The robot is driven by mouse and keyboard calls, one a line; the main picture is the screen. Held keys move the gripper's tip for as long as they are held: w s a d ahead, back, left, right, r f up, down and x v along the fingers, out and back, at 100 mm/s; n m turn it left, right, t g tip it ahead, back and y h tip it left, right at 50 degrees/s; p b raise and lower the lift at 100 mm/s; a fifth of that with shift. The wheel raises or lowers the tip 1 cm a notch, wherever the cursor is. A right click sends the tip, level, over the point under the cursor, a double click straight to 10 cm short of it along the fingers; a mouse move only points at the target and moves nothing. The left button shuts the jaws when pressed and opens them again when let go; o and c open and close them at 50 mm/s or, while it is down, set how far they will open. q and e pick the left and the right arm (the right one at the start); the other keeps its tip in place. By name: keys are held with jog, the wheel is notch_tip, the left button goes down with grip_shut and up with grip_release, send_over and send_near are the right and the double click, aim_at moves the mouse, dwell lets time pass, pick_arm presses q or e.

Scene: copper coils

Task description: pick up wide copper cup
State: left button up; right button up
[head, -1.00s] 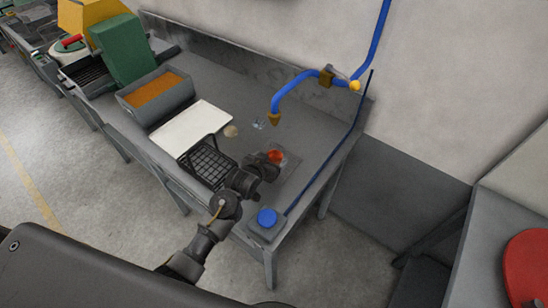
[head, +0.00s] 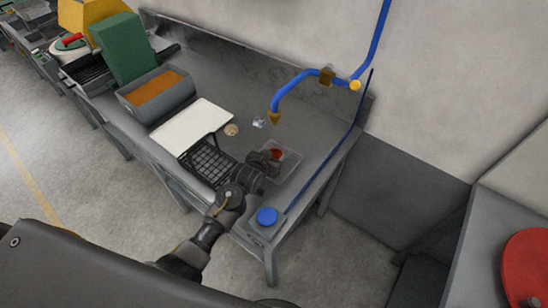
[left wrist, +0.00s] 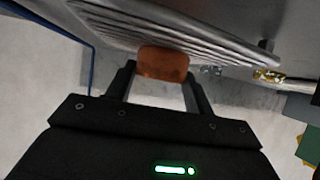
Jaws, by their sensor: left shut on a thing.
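The wide copper cup (head: 276,154) is a small orange-red shape at the gripper's tip in the head view, over a square grate area of the bench. In the left wrist view the copper cup (left wrist: 163,61) is a rounded orange-brown body between the two fingertips. My left gripper (left wrist: 161,78) is shut on it. In the head view my left gripper (head: 267,162) reaches in from below left and hides part of the cup. Whether the cup touches the surface under it is not clear. My right gripper is not in view.
The grey bench (head: 315,135) carries a black wire rack (head: 212,163), a white board (head: 192,127), a bin of orange grains (head: 157,91) and a blue knob (head: 267,216). Small items lie behind the rack. A blue pipe (head: 290,88) hangs over the bench.

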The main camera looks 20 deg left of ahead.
pick_arm(q)
jog(key=shift+r, duration=0.1)
jog(key=shift+r+b, duration=0.5)
jog(key=shift+r, duration=0.1)
jog(key=s+r+b, duration=0.1)
jog(key=s+r, duration=1)
jog(key=s, duration=0.3)
jog(key=shift+r+b, duration=0.4)
